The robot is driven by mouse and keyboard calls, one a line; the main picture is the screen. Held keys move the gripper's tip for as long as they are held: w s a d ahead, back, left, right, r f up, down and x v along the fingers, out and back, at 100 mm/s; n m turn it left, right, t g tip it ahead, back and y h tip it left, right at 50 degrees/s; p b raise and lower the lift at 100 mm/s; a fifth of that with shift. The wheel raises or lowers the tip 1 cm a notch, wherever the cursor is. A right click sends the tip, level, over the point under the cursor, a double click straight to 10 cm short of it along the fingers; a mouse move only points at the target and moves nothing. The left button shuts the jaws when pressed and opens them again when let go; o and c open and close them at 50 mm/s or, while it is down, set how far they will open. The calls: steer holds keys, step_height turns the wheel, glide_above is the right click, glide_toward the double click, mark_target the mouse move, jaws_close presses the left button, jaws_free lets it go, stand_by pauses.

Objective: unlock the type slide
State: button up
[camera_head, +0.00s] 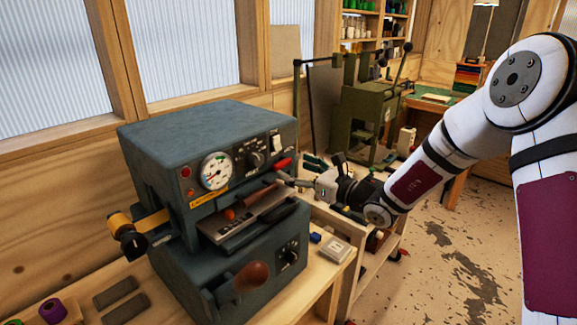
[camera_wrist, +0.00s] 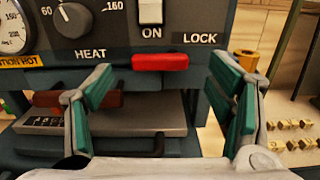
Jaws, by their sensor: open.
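The hot-stamping machine (camera_head: 205,125) is a blue-grey press with a dial gauge. Its red lock lever (camera_wrist: 160,62) sits beside the LOCK label, below the ON switch; in the head view it is the red tab (camera_head: 282,164) at the front right. The type slide, a grey plate (camera_wrist: 130,120) with dark type at its left, lies lower in the machine; it also shows in the head view (camera_head: 232,232). My gripper (camera_wrist: 162,82) is open, green pads to the left and right of the lever, nothing between them held. Whether a pad touches the lever cannot be told.
A brown knob (camera_head: 252,275) sticks out at the machine's lower front. A white block (camera_head: 336,250) and a small blue block (camera_head: 315,237) lie on the bench to its right. A green press (camera_head: 367,115) stands behind my arm. Small brass pieces (camera_wrist: 290,125) lie at the right.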

steer(key=v, duration=0.8)
steer(key=s+a+r+n+g+h, duration=0.1)
steer(key=s+r+n+g, duration=0.15)
steer(key=s+n, duration=0.35)
steer(key=s+a+r+n+g+h, duration=0.15)
steer(key=s+n+g, duration=0.3)
steer(key=s, duration=0.45)
steer(key=s+r+n+g+h, duration=0.1)
steer(key=s+r+n+g, duration=0.15)
steer(key=s+n, duration=0.4)
steer(key=s+d+r+n+t+h, duration=0.1)
steer(key=s+d+n+h, duration=0.3)
steer(key=d, duration=0.5)
steer(key=s+d+r+n+t+h, duration=0.2)
steer(key=s+d+n+t+h, duration=0.1)
steer(key=s+d+h, duration=0.3)
steer(key=s+d+n, duration=0.1)
steer(key=s+d, duration=0.1)
steer(key=shift+s+d+r+n+h, duration=0.35)
steer(key=shift+s+d+n, duration=0.05)
